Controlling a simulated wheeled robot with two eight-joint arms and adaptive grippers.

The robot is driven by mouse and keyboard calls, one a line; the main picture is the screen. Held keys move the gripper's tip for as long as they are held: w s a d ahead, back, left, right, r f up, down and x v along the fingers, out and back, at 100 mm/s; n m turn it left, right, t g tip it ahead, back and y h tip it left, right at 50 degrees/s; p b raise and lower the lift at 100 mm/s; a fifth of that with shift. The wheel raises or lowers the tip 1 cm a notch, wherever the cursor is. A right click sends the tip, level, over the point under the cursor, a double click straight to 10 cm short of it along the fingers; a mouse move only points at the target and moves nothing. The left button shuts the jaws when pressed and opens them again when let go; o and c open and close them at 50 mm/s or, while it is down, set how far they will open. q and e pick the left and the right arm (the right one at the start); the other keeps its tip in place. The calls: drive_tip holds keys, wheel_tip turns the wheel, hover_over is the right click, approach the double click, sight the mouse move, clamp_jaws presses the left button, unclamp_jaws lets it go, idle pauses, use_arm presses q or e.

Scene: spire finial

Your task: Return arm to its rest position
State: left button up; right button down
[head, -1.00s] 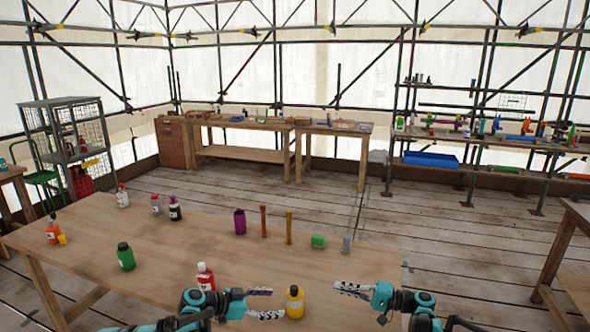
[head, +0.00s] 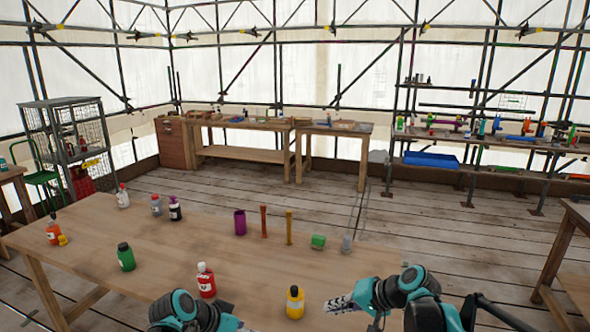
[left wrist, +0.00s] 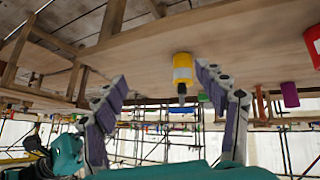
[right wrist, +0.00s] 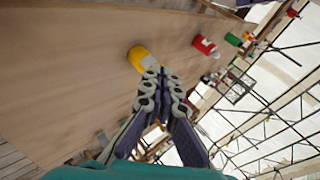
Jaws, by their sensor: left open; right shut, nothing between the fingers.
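My left gripper (left wrist: 160,76) is open and empty in the left wrist view. In the head view its arm (head: 182,310) is at the bottom edge, left of the yellow bottle, with the fingers partly hidden. My right gripper (head: 338,304) is shut and empty, right of the yellow bottle and apart from it. Its closed fingers show in the right wrist view (right wrist: 164,78). The yellow bottle (head: 295,302) stands upright near the table's front edge, between the two grippers. It also shows in the left wrist view (left wrist: 182,68) and the right wrist view (right wrist: 141,58).
The wooden table (head: 130,275) bears a red bottle (head: 206,283), green bottle (head: 126,257), orange bottle (head: 54,233), purple cup (head: 240,222), two thin upright posts, green block (head: 318,242) and grey piece (head: 347,244). Its middle is clear. Benches and shelves stand behind.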

use_arm(q)
drive_tip(key=s+a+f+n+y, duration=0.1)
drive_tip(key=s+a+n+y, duration=0.2)
drive_tip(key=s, duration=0.6)
drive_tip(key=s+a+f+n+t+y, duration=0.1)
drive_tip(key=s+a, duration=0.3)
drive_tip(key=s, duration=0.5)
drive_tip(key=shift+s+f+n+y, duration=0.25)
drive_tip(key=shift+s+n+y, duration=0.05)
drive_tip(key=shift+n+y, duration=0.6)
use_arm(e)
drive_tip(key=s+d+f+n+h, duration=0.1)
drive_tip(key=s+d+h, duration=0.1)
drive_tip(key=s, duration=0.6)
drive_tip(key=s+d+f+n+t+h, duration=0.1)
drive_tip(key=s+d+f+h, duration=0.1)
drive_tip(key=s, duration=0.6)
drive_tip(key=s+d+f+n+h, duration=0.1)
drive_tip(key=s+d+f+h, duration=0.1)
drive_tip(key=s+d+h, duration=0.2)
drive_tip(key=s, duration=0.3)
drive_tip(key=shift+s+t, duration=0.3)
drive_tip(key=shift+s, duration=0.1)
